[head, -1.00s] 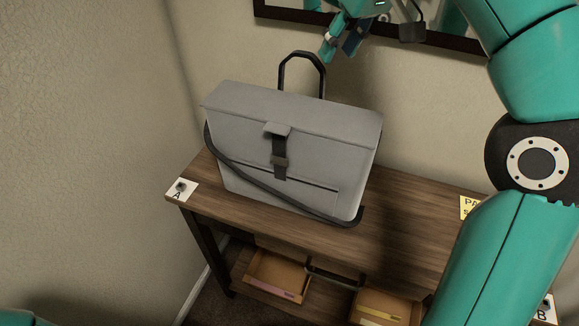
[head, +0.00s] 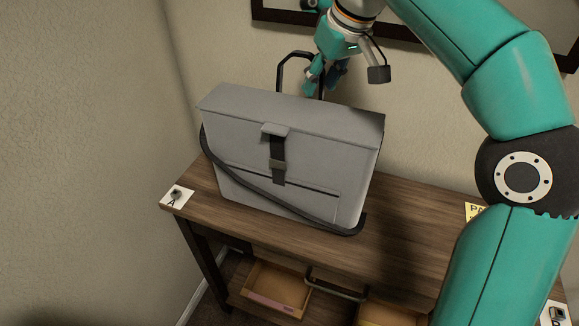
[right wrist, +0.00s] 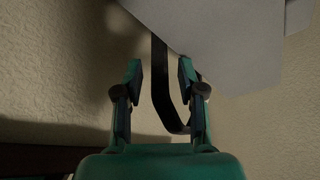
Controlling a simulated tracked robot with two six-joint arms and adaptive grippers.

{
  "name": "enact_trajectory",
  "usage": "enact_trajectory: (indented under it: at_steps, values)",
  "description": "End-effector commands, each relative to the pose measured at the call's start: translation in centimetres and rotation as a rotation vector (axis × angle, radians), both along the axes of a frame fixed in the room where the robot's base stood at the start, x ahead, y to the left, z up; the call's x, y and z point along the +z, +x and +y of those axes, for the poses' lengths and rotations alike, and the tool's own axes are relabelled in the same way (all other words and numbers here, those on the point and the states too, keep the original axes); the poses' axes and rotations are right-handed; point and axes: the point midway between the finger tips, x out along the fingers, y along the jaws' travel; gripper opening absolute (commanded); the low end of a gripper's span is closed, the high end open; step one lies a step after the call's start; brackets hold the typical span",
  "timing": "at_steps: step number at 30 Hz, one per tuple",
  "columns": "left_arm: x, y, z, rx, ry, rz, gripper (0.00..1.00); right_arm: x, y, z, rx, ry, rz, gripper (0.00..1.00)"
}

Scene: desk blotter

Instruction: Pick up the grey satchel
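The grey satchel (head: 240,130) stands upright on a wooden table (head: 410,225), with a dark buckle strap on its front and a shoulder strap draped across it. Its black top handle (head: 283,75) rises as a loop behind the top edge. My right gripper (head: 320,86) is at the right side of this loop, pointing down. In the right wrist view its fingers (right wrist: 160,78) are apart, and one side of the handle (right wrist: 160,95) shows between them. The right finger overlaps the loop's other side. I cannot tell whether either finger touches it. My left gripper is out of view.
A framed picture (head: 285,16) hangs on the wall close behind my right gripper. Open boxes (head: 275,289) sit on the lower shelf. The tabletop right of the satchel is clear.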

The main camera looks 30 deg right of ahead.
Motion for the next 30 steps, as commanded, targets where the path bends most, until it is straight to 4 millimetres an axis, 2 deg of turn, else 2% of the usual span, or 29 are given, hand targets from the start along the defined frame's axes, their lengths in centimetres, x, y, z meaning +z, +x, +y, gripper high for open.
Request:
enact_trajectory:
  at_steps: [1, 7, 30]
  values:
    - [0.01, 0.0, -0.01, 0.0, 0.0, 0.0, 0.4, 0.02, -0.01, 0.0, 0.0, 0.0, 0.0, 0.34]
    - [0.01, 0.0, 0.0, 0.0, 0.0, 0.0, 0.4, 0.03, -0.02, -0.01, 0.0, 0.0, 0.0, 0.01]
    - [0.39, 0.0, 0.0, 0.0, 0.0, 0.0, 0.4, 0.81, -0.05, -0.02, -0.003, 0.004, -0.005, 0.0]
